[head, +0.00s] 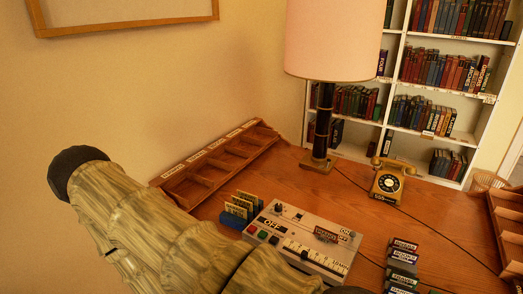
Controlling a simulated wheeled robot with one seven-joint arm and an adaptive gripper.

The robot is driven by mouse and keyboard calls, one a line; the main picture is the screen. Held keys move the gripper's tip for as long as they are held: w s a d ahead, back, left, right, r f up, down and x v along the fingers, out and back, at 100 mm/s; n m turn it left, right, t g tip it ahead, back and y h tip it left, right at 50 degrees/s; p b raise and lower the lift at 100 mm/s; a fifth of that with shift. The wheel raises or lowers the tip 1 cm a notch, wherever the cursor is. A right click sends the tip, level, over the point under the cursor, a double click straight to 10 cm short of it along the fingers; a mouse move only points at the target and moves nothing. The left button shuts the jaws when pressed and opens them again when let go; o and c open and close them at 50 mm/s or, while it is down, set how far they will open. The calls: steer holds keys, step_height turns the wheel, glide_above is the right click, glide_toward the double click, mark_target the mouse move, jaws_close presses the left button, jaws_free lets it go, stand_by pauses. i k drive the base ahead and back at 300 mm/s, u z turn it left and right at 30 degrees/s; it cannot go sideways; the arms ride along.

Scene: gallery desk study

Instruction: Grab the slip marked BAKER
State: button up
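I cannot pick out a slip marked BAKER, because the small lettering is too blurred to read. Several upright slips with yellowish tops (238,208) stand in a row just left of the grey control panel (300,236). Several dark cards with pale printed labels (403,262) stand in a row to the right of the panel. My arm crosses the lower left of the head view and hides part of the desk. My gripper is not in view, so what it holds does not show.
A wooden compartment tray (222,160) lies along the back left of the desk (345,205). A lamp (320,125) and a gold telephone (391,180) stand at the back. A wooden rack (507,225) is at the right edge. Bookshelves (393,105) stand behind. A cable crosses the desk.

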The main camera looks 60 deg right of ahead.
mark_target(238, 202)
steer(key=k, duration=0.15)
steer(key=z, duration=1)
